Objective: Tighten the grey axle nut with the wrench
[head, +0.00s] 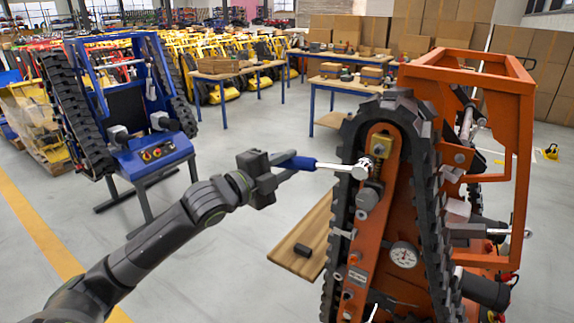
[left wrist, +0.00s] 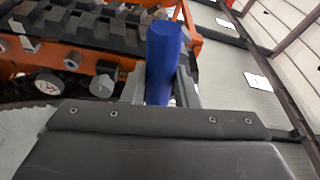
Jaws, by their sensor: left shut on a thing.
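The wrench has a blue handle (head: 299,163) and a bright metal shaft and head (head: 360,168). My left gripper (head: 283,165) is shut on the blue handle and holds the wrench roughly level. The blue handle also stands between the fingers in the left wrist view (left wrist: 165,60). The wrench head is at the upper side of the orange tracked carrier (head: 372,225), by a brass-coloured block (head: 384,145). It covers what is behind it, so I cannot tell whether it sits around the grey axle nut. A round grey part (head: 367,199) shows just below the head. My right gripper is not in view.
Black rubber track (head: 428,200) runs around the orange carrier. A round dial gauge (head: 404,255) is on its side. A blue carrier (head: 150,150) stands at left. Open floor lies between.

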